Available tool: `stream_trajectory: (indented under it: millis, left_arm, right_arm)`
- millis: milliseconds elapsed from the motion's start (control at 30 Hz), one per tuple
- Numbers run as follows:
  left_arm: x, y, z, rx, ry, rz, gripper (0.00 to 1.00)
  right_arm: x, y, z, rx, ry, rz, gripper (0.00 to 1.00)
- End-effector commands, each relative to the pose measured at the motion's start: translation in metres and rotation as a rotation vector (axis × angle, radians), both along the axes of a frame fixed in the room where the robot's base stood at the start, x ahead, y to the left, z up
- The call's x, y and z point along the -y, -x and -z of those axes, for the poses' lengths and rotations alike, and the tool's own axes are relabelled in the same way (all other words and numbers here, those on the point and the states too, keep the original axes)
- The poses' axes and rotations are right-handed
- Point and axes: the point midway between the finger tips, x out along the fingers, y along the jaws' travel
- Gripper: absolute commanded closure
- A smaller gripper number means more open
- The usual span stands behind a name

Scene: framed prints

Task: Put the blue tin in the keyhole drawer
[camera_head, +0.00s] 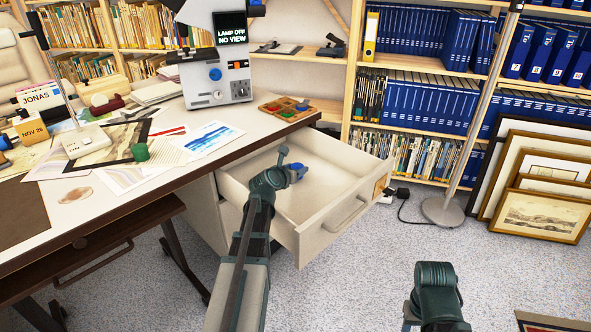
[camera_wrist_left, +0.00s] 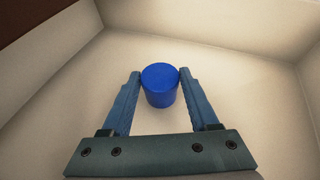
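The blue tin (camera_wrist_left: 160,86) is a small plain cylinder, seen between the fingertips of my left gripper (camera_wrist_left: 160,78) in the left wrist view. Both fingertips appear to touch its sides. In the head view my left gripper (camera_head: 292,173) is over the inside of an open pale drawer (camera_head: 322,218), and the tin (camera_head: 299,169) shows as a small blue patch at its tips. Whether the tin touches the drawer floor I cannot tell. The drawer front has a handle and an orange-brown plate; its marking is too small to read. My right gripper (camera_head: 437,295) is low at the right, its fingers unclear.
A lamp stand (camera_head: 446,212) and framed prints (camera_head: 541,213) stand to the right.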

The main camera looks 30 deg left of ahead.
Motion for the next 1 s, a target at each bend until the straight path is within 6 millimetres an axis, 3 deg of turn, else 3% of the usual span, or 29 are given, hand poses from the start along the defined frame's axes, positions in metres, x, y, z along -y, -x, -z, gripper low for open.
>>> stream_trajectory:
  millis: [33, 133, 433, 600, 1000]
  left_arm:
    - [0.0, 0.0, 0.0, 0.0, 0.0, 0.0, 0.29]
    - [0.0, 0.0, 0.0, 0.0, 0.0, 0.0, 0.13]
    - [0.0, 0.0, -0.002, 0.0, 0.0, 0.0, 0.13]
    - [0.0, 0.0, -0.018, 0.0, 0.0, 0.0, 0.13]
    - [0.01, 0.082, -0.049, 0.0, 0.001, -0.002, 0.13]
  right_arm:
    - [0.0, 0.0, 0.0, 0.0, 0.0, 0.0, 0.5]
    - [0.0, 0.0, 0.0, 0.0, 0.0, 0.0, 0.5]
    - [0.0, 0.0, -0.002, 0.0, 0.0, 0.0, 0.5]
    - [0.0, 0.0, -0.018, 0.0, 0.002, 0.003, 0.5]
    - [0.001, 0.0, -0.049, 0.0, 0.007, 0.009, 0.5]
